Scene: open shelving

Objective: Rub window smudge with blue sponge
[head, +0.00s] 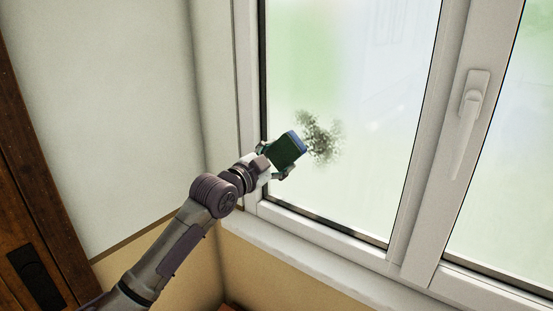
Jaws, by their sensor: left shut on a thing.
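A dark speckled smudge (322,138) marks the lower left part of the left window pane (365,85). My left gripper (279,160) is shut on the sponge (287,151), which has a dark green face and a blue side. The sponge is just left of the smudge and appears to overlap its left edge in the picture. I cannot tell whether the sponge touches the glass. My right gripper is not in view.
The white window frame (425,140) divides two panes, with a handle (469,125) on the right sash. A white sill (320,262) runs below. A pale wall (100,110) and dark wooden trim (35,200) stand at left.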

